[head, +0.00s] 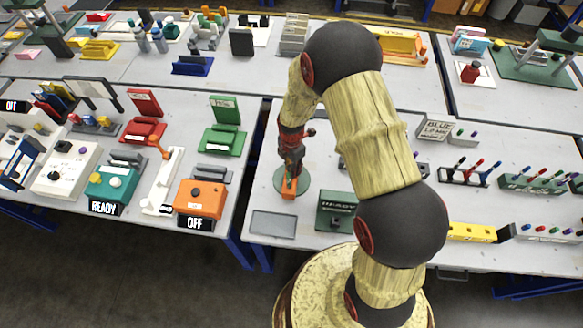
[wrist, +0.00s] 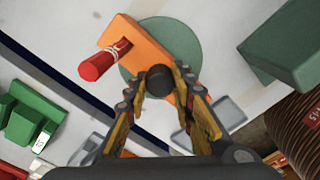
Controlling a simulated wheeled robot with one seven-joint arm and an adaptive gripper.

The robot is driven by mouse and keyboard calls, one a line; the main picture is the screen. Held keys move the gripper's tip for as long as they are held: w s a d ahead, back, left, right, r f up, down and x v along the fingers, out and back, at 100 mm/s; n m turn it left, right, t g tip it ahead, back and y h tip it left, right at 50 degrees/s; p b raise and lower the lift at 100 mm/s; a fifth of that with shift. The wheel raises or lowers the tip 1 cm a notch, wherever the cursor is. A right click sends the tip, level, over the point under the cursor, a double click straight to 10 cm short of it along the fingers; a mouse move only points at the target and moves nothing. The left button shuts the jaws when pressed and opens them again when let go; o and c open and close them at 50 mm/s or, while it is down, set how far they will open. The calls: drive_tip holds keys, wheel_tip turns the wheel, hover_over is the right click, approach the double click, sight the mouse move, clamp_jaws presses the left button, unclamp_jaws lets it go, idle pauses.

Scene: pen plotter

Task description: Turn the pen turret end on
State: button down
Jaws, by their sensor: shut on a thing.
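The pen turret is an orange bar (wrist: 135,38) over a round green base (wrist: 190,42). In the head view its green base (head: 279,184) stands near the left end of the right-hand table, with some orange (head: 289,190) showing. A red pen (wrist: 98,66) with pale bands sticks out from one side of the bar. A dark round knob (wrist: 160,78) stands on the bar. My gripper (wrist: 163,88) is shut on this knob from above. My gripper also shows in the head view (head: 290,172), upright over the turret, hiding much of it.
A grey flat pad (head: 273,224) lies in front of the turret. A dark green box (head: 335,213) stands to its right. Pen racks (head: 467,176) stand farther right. A gap separates this table from the left one, which holds an orange box labelled OFF (head: 201,198).

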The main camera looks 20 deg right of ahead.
drive_tip(key=shift+w, duration=0.1)
drive_tip(key=c, duration=1.5)
unclamp_jaws()
drive_tip(key=shift+r, duration=0.1)
wheel_tip(320, 180, up, 12)
